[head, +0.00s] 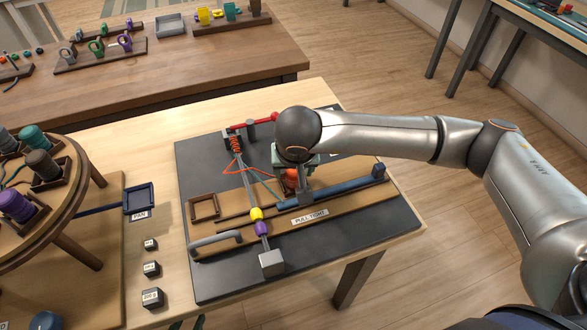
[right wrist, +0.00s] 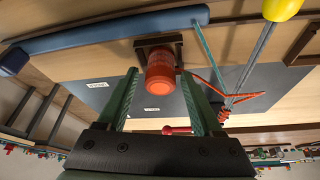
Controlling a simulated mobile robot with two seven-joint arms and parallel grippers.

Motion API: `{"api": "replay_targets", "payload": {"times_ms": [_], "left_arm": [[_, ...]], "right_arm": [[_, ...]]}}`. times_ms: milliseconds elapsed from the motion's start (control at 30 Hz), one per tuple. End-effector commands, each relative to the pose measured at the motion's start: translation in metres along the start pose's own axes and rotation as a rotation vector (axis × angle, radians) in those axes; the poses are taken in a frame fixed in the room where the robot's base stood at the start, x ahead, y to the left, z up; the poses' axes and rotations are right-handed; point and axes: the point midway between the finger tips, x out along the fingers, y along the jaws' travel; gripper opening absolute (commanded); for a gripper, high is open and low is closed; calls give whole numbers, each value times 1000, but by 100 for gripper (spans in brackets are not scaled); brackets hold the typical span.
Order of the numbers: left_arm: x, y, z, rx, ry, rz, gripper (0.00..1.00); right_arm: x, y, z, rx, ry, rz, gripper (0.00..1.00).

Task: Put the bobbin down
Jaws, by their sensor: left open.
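The orange bobbin (right wrist: 160,72) is between the two green fingers of my right gripper (right wrist: 160,76) in the right wrist view. A gap shows on each side of it, so the fingers are apart and not closed on it. The bobbin's end is at a square brown holder (right wrist: 146,42); I cannot tell how deep it sits. In the head view the bobbin (head: 291,177) is mostly hidden under my right wrist. An orange cord (head: 262,172) runs from it to the braid. My left gripper (head: 188,323) shows only as green tips at the bottom edge, open.
A blue bar (head: 335,199) lies along the board beside the bobbin. An empty brown square frame (head: 204,207) and a grey handle (head: 215,240) are to the left. The round stand with bobbins (head: 60,215) is at far left.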

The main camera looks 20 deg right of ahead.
Motion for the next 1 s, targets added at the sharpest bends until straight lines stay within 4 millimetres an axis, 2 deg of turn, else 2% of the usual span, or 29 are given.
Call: {"api": "replay_targets", "payload": {"times_ms": [267,467,800,1000], "left_arm": [[0,0,-3,0,6,1,50],[-9,-1,-14,0,18,-4,50],[-2,-4,-3,-2,10,-9,50],[-1,-3,-1,-2,2,-7,50]], "right_arm": [[0,0,0,0,-1,0,73],[-12,0,-4,0,-1,-1,73],[-85,-1,-4,-3,6,-4,73],[-116,-1,-3,-1,3,-3,73]]}}
